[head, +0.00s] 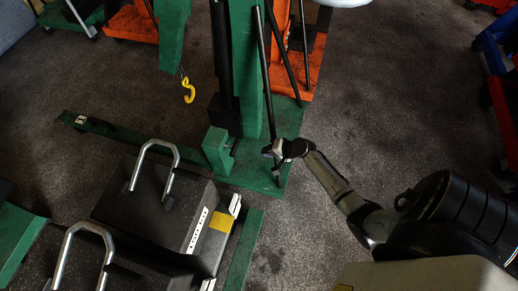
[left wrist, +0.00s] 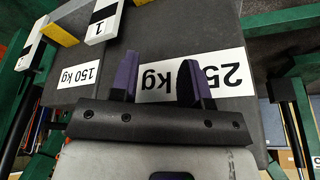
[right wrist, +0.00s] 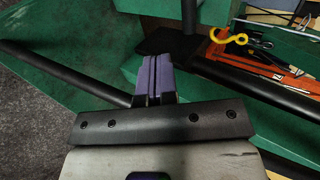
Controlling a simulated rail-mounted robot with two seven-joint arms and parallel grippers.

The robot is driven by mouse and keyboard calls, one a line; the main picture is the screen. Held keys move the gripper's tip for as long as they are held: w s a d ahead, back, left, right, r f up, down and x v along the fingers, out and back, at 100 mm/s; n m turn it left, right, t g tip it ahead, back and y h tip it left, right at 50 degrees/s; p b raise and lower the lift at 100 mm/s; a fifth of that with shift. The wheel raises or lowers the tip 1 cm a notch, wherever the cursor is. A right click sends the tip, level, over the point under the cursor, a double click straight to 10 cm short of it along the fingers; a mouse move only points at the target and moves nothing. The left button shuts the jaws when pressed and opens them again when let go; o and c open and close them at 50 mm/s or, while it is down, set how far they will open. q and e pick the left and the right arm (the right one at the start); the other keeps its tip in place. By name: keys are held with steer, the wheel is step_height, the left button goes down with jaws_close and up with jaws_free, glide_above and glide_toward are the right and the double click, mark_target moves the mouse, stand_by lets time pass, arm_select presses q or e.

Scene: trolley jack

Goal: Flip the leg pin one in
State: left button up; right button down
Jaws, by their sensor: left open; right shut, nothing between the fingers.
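The green jack (head: 250,70) stands at the upper middle of the head view, with its base plate (head: 250,178) and a green leg (head: 110,132) reaching left. My right gripper (head: 268,151) is just above the base plate, by the foot of a dark bar. In the right wrist view its fingers (right wrist: 158,65) are shut and empty beside a long dark bar (right wrist: 65,75); contact is unclear. I cannot pick out the leg pin for certain. My left gripper (left wrist: 159,62) is open, in front of a dark weight block (left wrist: 215,30) with a "25 kg" label; it does not show in the head view.
Dark weight blocks with metal handles (head: 152,145) stand at lower left in the head view, near my right gripper's side of the jack. A yellow hook (head: 187,90) hangs at upper left. Orange equipment (head: 302,60) stands behind.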

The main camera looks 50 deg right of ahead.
steer(key=shift+v, duration=0.85)
